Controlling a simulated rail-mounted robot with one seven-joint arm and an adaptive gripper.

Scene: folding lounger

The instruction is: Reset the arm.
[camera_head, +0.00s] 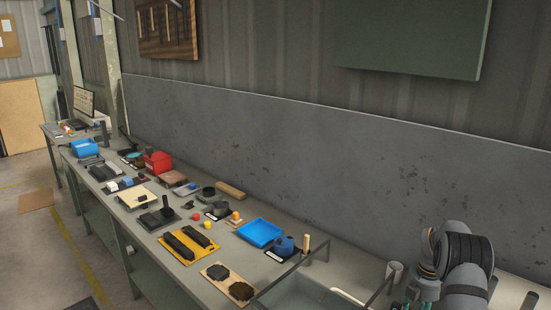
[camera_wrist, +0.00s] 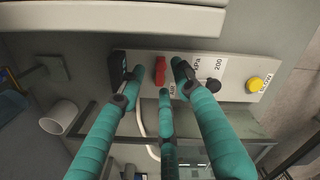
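My gripper (camera_wrist: 157,82) has teal fingers and shows in the wrist view. Its two outer fingers are spread with a gap between the tips, and a third finger shows between them lower down. Nothing is held between them. The fingertips appear in front of a pale control panel (camera_wrist: 225,68) with a red switch (camera_wrist: 160,69); I cannot tell whether they touch it. In the head view, my arm is at the lower right, and only small teal parts of the gripper show at the bottom edge.
The panel carries a yellow button (camera_wrist: 255,84) and a dark knob (camera_wrist: 213,85). A white cup-like cylinder (camera_wrist: 59,117) stands left of the gripper. A long bench holds a blue tray (camera_head: 259,232), a yellow board (camera_head: 188,246) and a red bin (camera_head: 158,162). A grey backboard (camera_head: 300,160) runs behind.

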